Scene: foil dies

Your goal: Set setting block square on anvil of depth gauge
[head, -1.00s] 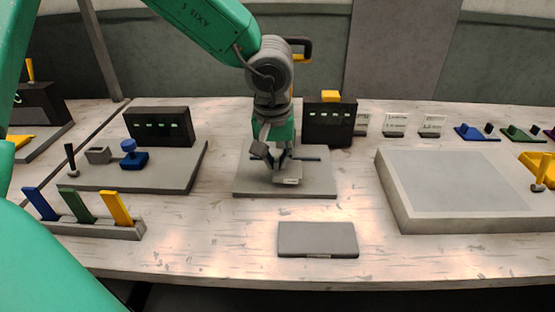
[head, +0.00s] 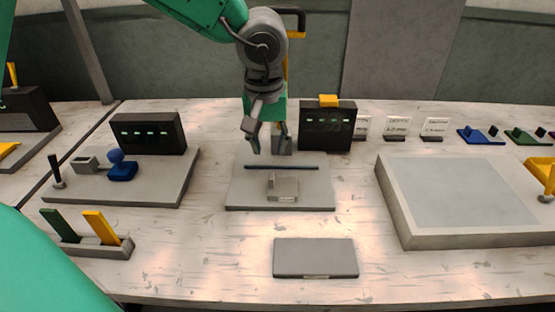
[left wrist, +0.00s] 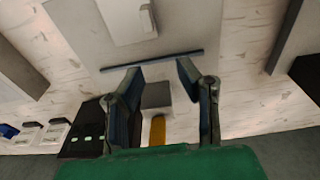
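The setting block (head: 284,184), a small light grey block with a pale label on its front, sits on the front middle of the depth gauge's flat grey base (head: 313,200). It looks roughly parallel to the base's edges. In the left wrist view the block (left wrist: 123,20) is at the top, cut by the frame. Whether a separate anvil lies under it is hidden. My left gripper (head: 268,149) is open and empty behind the block, apart from it, near the gauge's rear column; its fingers (left wrist: 160,82) are spread in the wrist view. My right gripper is not in view.
A dark bar (head: 281,167) crosses the base behind the block. A black display box (head: 327,127) with a yellow top stands right of the gripper. A grey flat plate (head: 315,257) lies in front, a large grey slab (head: 462,190) at right, and another fixture (head: 125,180) at left.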

